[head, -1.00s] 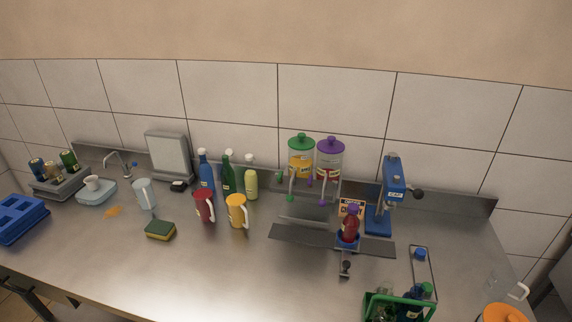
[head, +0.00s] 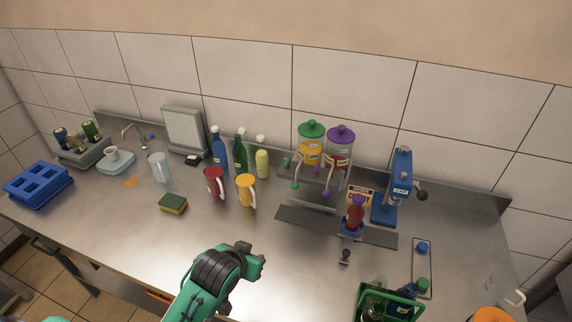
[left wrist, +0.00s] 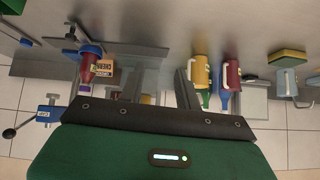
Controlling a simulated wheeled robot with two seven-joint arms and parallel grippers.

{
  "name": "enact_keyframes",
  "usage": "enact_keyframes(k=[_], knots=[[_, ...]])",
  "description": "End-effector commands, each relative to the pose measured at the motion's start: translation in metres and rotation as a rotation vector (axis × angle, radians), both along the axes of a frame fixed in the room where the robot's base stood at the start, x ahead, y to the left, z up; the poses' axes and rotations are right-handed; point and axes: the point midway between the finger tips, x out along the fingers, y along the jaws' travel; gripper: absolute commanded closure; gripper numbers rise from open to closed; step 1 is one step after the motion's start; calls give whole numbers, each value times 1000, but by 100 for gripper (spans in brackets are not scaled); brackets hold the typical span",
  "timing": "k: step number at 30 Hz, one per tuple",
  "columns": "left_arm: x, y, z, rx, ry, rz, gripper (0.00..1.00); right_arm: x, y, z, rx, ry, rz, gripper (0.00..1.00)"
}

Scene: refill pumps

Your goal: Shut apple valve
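The left dispenser (head: 310,150) has a green lid and yellow-orange contents. It stands at the back of the counter. Green parts of its tap (head: 296,185) show below its front, but the valve position is too small to tell. The label is not readable, so I cannot confirm that it says apple. The right dispenser (head: 339,152) has a purple lid, red contents and purple tap parts. My left arm reaches over the front of the counter, well short of the dispensers. In the left wrist view my left gripper (left wrist: 158,82) has its two fingers apart and nothing between them. My right gripper is out of view.
A red bottle (head: 355,217) stands in a holder before the dispensers, beside a small sign (head: 367,195). A blue press (head: 397,185) stands to its right. Yellow (head: 245,191) and red (head: 213,183) mugs stand left. A green crate (head: 372,290) is front right.

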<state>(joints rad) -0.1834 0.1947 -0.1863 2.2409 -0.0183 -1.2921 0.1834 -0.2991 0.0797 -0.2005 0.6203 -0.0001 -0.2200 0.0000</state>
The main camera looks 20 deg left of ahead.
Motion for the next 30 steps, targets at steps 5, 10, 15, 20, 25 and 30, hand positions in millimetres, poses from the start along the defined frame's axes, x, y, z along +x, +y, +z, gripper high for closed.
enact_keyframes(k=[5, 10, 15, 20, 25, 30], knots=[[77, 0, 49, -22, -186, 17, 66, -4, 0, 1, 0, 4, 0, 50], [134, 0, 97, -50, -339, 28, 66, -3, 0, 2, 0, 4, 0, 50], [160, 1, 124, -67, -416, 32, 66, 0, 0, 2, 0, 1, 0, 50], [170, 0, 129, -70, -431, 32, 66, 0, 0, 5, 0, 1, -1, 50], [187, 0, 123, -69, -428, 33, 66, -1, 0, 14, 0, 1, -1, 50], [212, -1, 113, -69, -427, 34, 66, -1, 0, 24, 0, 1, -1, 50]])
